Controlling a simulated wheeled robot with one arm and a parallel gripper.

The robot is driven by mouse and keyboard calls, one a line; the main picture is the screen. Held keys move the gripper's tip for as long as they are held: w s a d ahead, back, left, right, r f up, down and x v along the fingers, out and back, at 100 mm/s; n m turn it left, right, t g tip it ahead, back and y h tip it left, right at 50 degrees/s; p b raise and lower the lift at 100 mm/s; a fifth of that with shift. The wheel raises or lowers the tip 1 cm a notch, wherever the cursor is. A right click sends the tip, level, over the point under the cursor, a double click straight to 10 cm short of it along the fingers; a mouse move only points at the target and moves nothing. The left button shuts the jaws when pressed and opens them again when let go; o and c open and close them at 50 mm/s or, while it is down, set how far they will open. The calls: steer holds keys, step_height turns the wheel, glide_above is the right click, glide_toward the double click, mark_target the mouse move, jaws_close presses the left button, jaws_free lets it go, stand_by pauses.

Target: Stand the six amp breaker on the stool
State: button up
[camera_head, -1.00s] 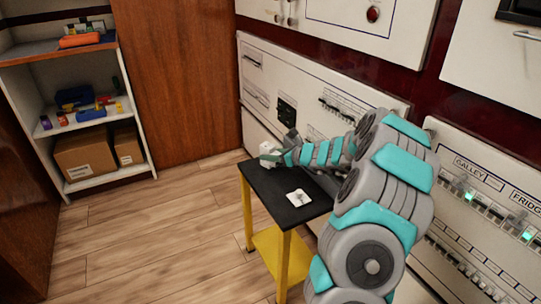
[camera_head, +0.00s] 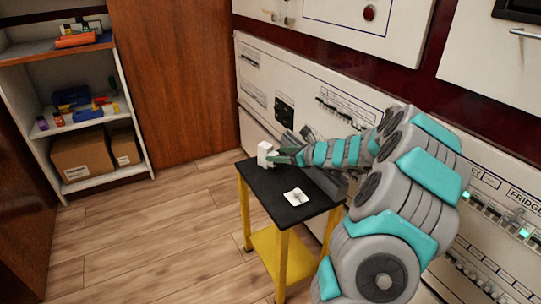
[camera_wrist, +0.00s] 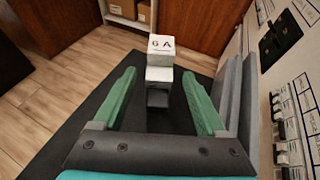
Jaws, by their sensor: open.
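The six amp breaker (camera_head: 264,153) is a small white block on the black top of the stool (camera_head: 270,184), near its far left end. It looks upright. In the wrist view the breaker (camera_wrist: 160,52) shows "6 A" on its top face, and a grey lower part faces me. My gripper (camera_head: 281,158) is open on the right of the breaker. In the wrist view the green fingers are spread wide, and the breaker stands clear of both, around and just beyond the fingertips (camera_wrist: 159,73). The breaker's underside is hidden.
A flat white plate or card (camera_head: 296,197) lies on the stool's front part. Breaker panels (camera_head: 310,100) line the wall on the right. A shelf (camera_head: 100,144) with boxes and small items stands at the back left. The wooden floor (camera_head: 170,235) left of the stool is clear.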

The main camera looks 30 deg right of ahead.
steer(key=v, duration=0.6)
steer(key=shift+s+d+r, duration=0.1)
steer(key=shift+s, duration=0.15)
steer(key=s+a+r+n+g+y, duration=0.2)
steer(key=s+a+n+g, duration=0.3)
steer(key=a, duration=0.7)
steer(key=s+a+r+n+g+y, duration=0.1)
steer(key=s+a+r+n+y, duration=0.1)
steer(key=a+n, duration=0.7)
steer(key=s+a+n+g+h, duration=0.2)
steer(key=s+a+n+g, duration=0.35)
steer(key=s+a, duration=0.65)
steer(key=s+d+f+n+g+h, duration=0.1)
steer(key=s+d+n+h, duration=0.1)
steer(key=s+n, duration=0.2)
steer(key=s+d+f+n+h, duration=0.1)
steer(key=s+d+n+h, duration=0.1)
steer(key=s, duration=0.8)
steer(key=s+d+f+n+g+h, duration=0.1)
steer(key=s+d+n+h, duration=0.2)
steer(key=s+n, duration=0.2)
steer(key=s, duration=0.3)
steer(key=shift+n+g+h, duration=0.3)
steer(key=shift+n+g, duration=0.05)
steer(key=shift+c, duration=0.3)
